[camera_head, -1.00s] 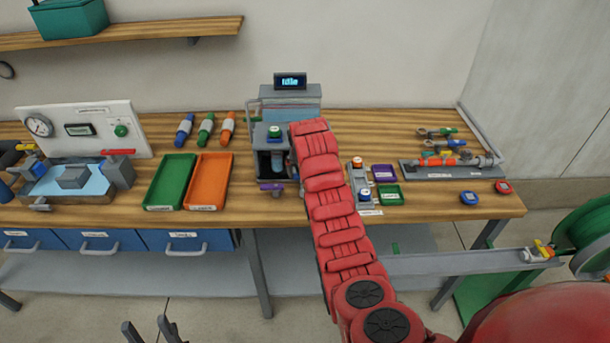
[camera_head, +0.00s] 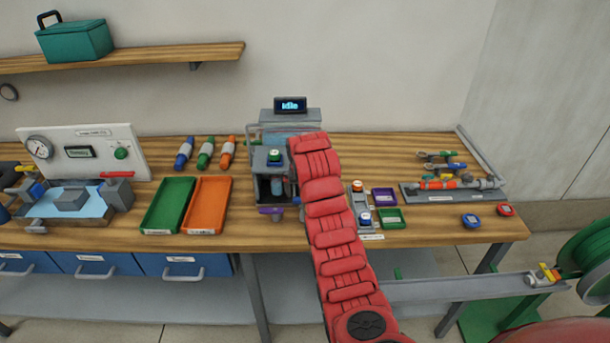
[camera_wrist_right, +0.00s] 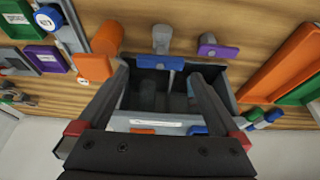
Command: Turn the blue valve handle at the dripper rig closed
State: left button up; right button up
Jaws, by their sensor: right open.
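The dripper rig (camera_head: 268,186) is a grey box unit with a small lit display (camera_head: 291,105) at the middle of the bench. In the right wrist view, the blue valve handle (camera_wrist_right: 166,62) lies crosswise at the rig's front edge. My right gripper (camera_wrist_right: 162,76) is open and empty, with its two fingers to either side of the blue handle; I cannot tell whether they touch it. In the head view my red right arm covers the blue handle and my right gripper. My left gripper is out of view.
A purple handle (camera_head: 270,210) sits beside the blue one, and an orange part (camera_wrist_right: 108,38) stands on the other side. A green tray (camera_head: 167,205) and an orange tray (camera_head: 207,205) lie left of the rig. Small purple (camera_head: 384,196) and green (camera_head: 390,218) bins lie right.

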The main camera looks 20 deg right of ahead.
jog(key=p+v, duration=0.6)
jog(key=v, duration=0.7)
jog(key=shift+s+r, duration=0.15)
jog(key=shift+r, duration=0.05)
jog(key=shift+a, duration=0.15)
